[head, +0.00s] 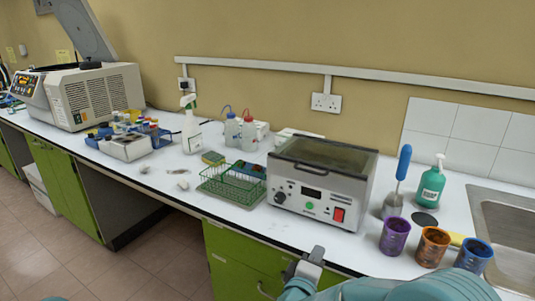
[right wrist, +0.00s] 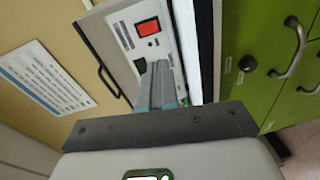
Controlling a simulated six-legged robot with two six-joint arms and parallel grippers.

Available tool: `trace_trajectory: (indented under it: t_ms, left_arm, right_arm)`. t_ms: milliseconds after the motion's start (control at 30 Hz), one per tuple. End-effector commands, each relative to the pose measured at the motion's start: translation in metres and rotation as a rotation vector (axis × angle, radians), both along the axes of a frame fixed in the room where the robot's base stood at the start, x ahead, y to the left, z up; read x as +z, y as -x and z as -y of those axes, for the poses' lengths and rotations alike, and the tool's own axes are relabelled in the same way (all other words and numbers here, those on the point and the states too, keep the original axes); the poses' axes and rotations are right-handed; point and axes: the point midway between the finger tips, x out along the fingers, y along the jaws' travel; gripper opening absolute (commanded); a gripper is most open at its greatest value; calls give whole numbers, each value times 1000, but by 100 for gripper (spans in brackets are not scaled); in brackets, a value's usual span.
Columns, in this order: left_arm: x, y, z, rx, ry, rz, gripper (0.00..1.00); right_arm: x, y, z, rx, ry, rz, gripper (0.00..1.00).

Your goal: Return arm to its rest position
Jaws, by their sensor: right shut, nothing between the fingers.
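My right gripper (head: 308,262) is in the lower middle of the head view, in front of the bench edge and below the grey heated box. In the right wrist view its two fingers (right wrist: 161,85) lie together, shut, with nothing seen between them. The grey box (head: 322,182) with a dark lid and red switch stands on the bench, and its front also shows in the right wrist view (right wrist: 150,42). The gripper looks apart from it. My left gripper is not in view.
The white bench (head: 180,208) carries a green wire rack (head: 232,188), a centrifuge (head: 85,95) with raised lid, bottles, and purple (head: 395,236), orange (head: 432,246) and blue (head: 474,256) cups by the sink (head: 510,235). Green cabinets (head: 235,258) stand below. The floor at left is clear.

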Motion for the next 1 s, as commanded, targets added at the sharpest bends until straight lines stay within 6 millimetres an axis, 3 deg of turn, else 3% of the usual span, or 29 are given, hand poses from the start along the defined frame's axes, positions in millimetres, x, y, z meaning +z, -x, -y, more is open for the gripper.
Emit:
trace_trajectory:
  t_ms: [133, 233, 300, 433, 500, 600, 700, 800, 1000]
  left_arm:
    - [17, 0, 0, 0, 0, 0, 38]
    - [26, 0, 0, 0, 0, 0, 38]
    - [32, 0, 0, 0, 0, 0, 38]
    - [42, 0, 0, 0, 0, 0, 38]
    - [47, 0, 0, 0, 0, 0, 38]
    - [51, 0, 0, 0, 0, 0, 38]
    - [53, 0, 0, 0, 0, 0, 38]
    - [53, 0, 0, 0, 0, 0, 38]
    - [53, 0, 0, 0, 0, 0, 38]
  right_arm:
    - [-81, 8, 1, 115, -370, -99, 0]
    - [-144, 37, -4, 114, -701, -228, 0]
    - [-185, 71, -8, 52, -934, -342, 0]
    - [-241, 152, -17, -184, -1312, -570, 0]
    - [-257, 196, -22, -347, -1459, -679, 0]
    - [-268, 248, -28, -560, -1588, -794, 0]
    - [-271, 280, -31, -709, -1649, -860, 0]
    - [-272, 293, -33, -776, -1669, -887, 0]
    - [-272, 293, -33, -776, -1669, -887, 0]
